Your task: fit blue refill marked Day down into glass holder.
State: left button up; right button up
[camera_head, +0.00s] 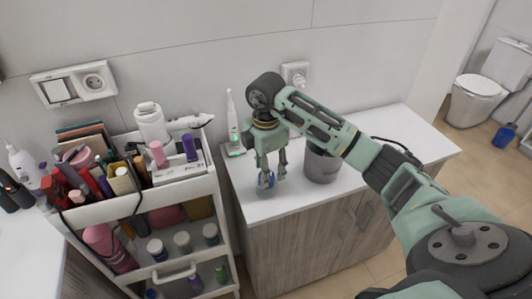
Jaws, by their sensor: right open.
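My right gripper (272,168) points down over the white cabinet top, with its fingers apart. The glass holder cannot be made out separately. My left gripper is out of view.
A grey bin-like container (321,164) stands right of the gripper. An electric toothbrush (233,125) stands at the back left of the white counter (398,132). A crowded cosmetics cart (185,187) stands at left. The counter's right part looks mostly clear.

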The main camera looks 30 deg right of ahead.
notch_tip(320, 180, up, 11)
jog(key=shift+f+b, duration=0.2)
jog(key=shift+b, duration=0.1)
jog(key=shift+s+f, duration=0.1)
dwell(0.4)
